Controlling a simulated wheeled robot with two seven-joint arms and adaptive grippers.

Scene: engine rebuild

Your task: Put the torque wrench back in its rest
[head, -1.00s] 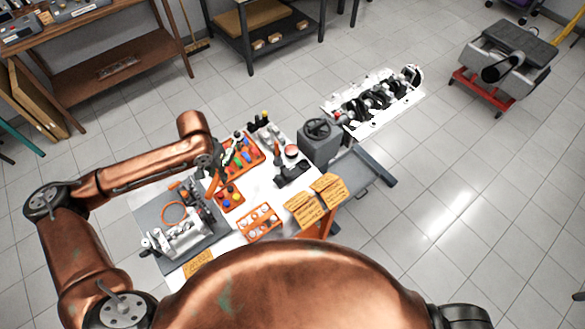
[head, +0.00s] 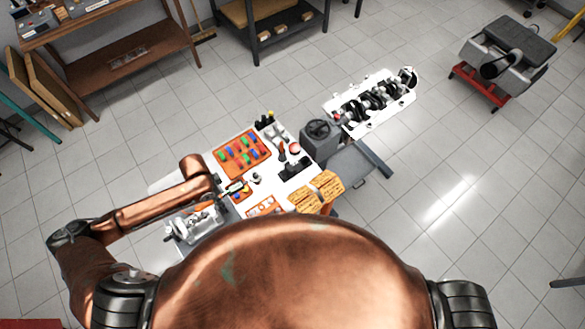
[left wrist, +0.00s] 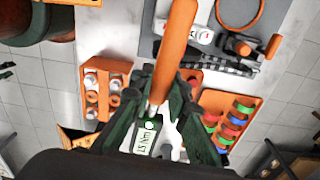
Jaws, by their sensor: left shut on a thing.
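The torque wrench (left wrist: 176,48) has a thick orange handle that runs up the left wrist view. A pale plate with "Nm" lettering shows below it, between the fingers. My left gripper (left wrist: 160,112) is shut on the wrench, its dark green fingers on both sides. In the head view my left gripper (head: 228,189) is over the white workbench, near the small orange bin; the wrench is mostly hidden there by my arm. I cannot make out the wrench's rest with certainty. My right gripper is not in view.
The bench (head: 263,188) holds an orange tray of coloured parts (head: 232,147), an orange tray of white parts (left wrist: 113,68), a black stand (head: 294,168) and yellow-orange pads (head: 327,183). A cylinder-head-like metal part (head: 183,229) lies near my arm. A grey vise-like machine (head: 320,143) stands at the bench's end.

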